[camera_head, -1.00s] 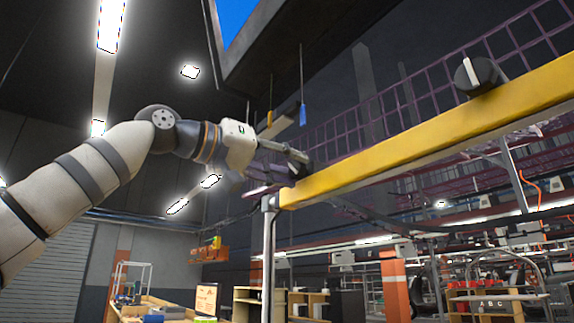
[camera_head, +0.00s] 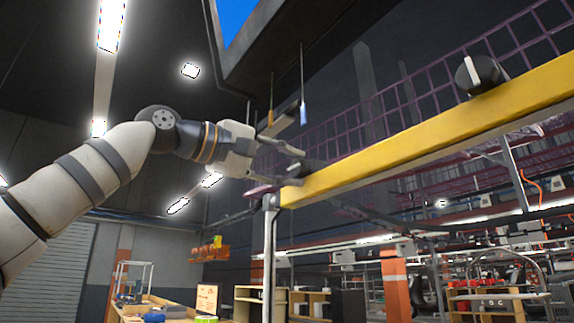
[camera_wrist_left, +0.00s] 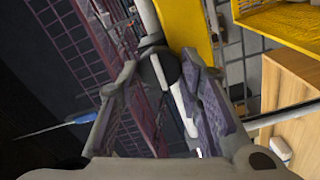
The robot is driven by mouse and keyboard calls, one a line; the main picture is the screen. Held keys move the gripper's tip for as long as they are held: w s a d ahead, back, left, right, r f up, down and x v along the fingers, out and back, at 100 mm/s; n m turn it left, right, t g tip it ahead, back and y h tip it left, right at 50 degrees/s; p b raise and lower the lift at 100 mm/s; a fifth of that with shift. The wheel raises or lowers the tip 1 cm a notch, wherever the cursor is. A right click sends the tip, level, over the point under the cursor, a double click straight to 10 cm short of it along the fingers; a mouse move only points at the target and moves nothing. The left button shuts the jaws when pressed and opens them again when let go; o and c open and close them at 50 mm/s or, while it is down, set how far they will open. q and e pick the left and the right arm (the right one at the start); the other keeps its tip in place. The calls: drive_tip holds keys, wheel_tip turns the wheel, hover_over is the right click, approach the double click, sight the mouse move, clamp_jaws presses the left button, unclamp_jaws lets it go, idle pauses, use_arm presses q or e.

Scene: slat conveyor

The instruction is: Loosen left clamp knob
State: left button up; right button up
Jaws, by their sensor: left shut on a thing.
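The left clamp knob is a round dark knob with a pale bar across its face. It shows between the fingers in the left wrist view (camera_wrist_left: 170,68), and partly in the head view (camera_head: 313,167) at the near left end of the yellow rail (camera_head: 400,143). My left gripper (camera_head: 297,168) is at this knob, its two fingers on opposite sides, shut on it. The fingers also show in the left wrist view (camera_wrist_left: 160,65). Exact finger contact is hard to see. A second dark knob (camera_head: 479,74) with a white bar sits farther right on the rail. My right gripper is not in view.
A grey post (camera_head: 269,262) stands under the rail's left end. Purple mesh (camera_head: 390,97) runs behind the rail. A blue-handled tool (camera_head: 303,114) hangs on a cord above my left gripper. Shelves and benches stand lower down in the background.

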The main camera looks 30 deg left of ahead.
use_arm(q)
drive_tip(key=shift+n, duration=0.4)
drive_tip(key=o, duration=1.2)
drive_tip(key=shift+c, duration=0.2)
drive_tip(key=v, duration=1.2)
